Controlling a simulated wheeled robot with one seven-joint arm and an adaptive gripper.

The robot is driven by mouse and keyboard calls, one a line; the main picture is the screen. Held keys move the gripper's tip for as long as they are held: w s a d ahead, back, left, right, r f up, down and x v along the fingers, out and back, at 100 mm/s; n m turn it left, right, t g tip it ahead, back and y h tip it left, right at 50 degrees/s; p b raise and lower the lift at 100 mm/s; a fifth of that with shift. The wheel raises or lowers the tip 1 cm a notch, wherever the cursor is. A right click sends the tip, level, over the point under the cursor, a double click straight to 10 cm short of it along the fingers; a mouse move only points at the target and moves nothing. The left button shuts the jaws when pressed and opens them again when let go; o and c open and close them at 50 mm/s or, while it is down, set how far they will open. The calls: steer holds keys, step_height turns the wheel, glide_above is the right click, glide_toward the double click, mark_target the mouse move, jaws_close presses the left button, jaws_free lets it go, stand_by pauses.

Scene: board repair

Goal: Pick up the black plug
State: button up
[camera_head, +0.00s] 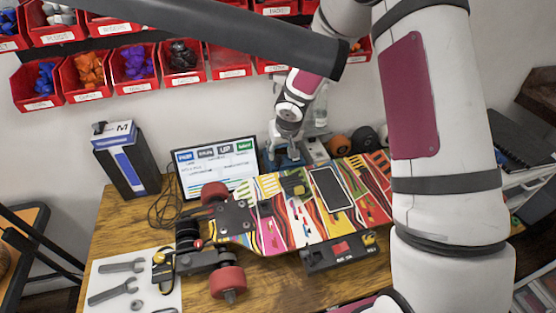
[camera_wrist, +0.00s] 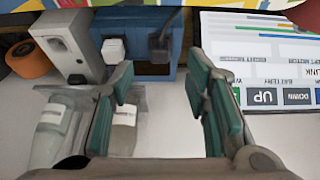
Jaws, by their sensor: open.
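The black plug (camera_wrist: 158,48) sits on a blue block (camera_wrist: 141,66) in the wrist view, with a white plug (camera_wrist: 113,49) to its left. My gripper (camera_wrist: 165,85) is open and empty, with one green-padded finger on each side. The black plug lies beyond the fingertips and between their lines, apart from both. In the camera_head view my gripper (camera_head: 286,138) is at the back of the table, above the blue block (camera_head: 285,159). I cannot make out the black plug clearly there.
A screen (camera_head: 216,163) stands left of the blue block. A colourful skateboard (camera_head: 300,210) lies in front. A grey box (camera_wrist: 68,42) and an orange wheel (camera_wrist: 29,60) are near the block. Red bins (camera_head: 135,67) hang on the wall.

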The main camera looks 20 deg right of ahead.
mark_target(279, 157)
steer(key=shift+p+x, duration=0.35)
steer(key=shift+x, duration=2.3)
jaws_close()
